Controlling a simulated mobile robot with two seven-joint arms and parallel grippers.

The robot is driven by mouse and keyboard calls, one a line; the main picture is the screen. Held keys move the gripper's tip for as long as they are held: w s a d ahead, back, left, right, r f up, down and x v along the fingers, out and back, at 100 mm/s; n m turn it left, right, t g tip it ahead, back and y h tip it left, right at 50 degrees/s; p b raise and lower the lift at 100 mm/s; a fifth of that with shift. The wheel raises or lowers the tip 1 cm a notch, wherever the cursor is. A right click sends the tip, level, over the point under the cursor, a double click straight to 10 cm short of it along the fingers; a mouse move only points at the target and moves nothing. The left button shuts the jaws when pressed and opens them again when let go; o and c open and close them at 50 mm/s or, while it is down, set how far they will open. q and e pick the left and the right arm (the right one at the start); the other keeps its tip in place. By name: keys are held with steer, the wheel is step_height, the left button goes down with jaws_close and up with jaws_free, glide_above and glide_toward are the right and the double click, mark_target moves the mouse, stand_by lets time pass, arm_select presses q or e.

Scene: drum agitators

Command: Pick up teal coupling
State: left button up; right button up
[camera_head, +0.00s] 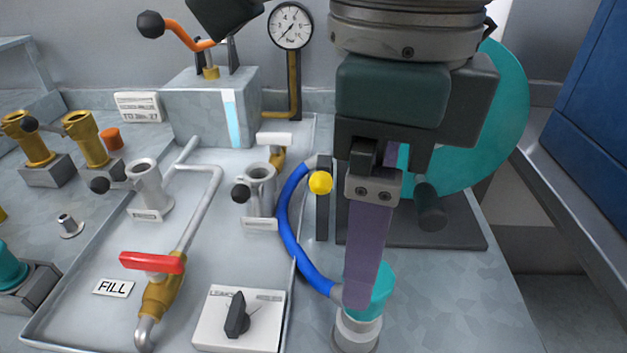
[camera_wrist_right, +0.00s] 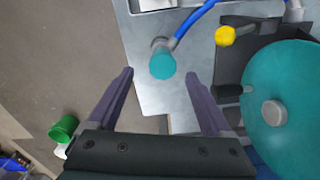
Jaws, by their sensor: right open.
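The teal coupling (camera_head: 378,290) sits upright at the front of the bench, on a light grey round base (camera_head: 357,332), with the end of a blue hose (camera_head: 286,225) beside it. In the right wrist view the coupling (camera_wrist_right: 162,64) is seen between my finger tips, with a gap on either side. My right gripper (camera_wrist_right: 160,76) is open, with two purple fingers. In the head view my right gripper (camera_head: 362,298) hangs over the coupling, and its near finger hides part of it. I cannot tell whether a finger touches it. My left gripper is not in view.
A large teal drum (camera_head: 500,120) stands close behind my right gripper, with a yellow knob (camera_head: 320,182) to its left. A tray with a red-handled valve (camera_head: 152,262) and a black rotary switch (camera_head: 237,315) lies left. A green bin (camera_wrist_right: 63,128) stands on the floor.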

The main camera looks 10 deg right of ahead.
mark_target(357, 326)
step_height(357, 326, down, 2)
steer(key=shift+s, duration=0.15)
steer(key=f, duration=0.3)
steer(key=f+p, duration=0.1)
steer(key=f, duration=0.1)
steer(key=shift+w+d+f, duration=0.2)
steer(key=shift+w+d, duration=0.05)
steer(key=shift+d, duration=0.05)
jaws_close()
steer(key=shift+r, duration=0.1)
stand_by(0.3)
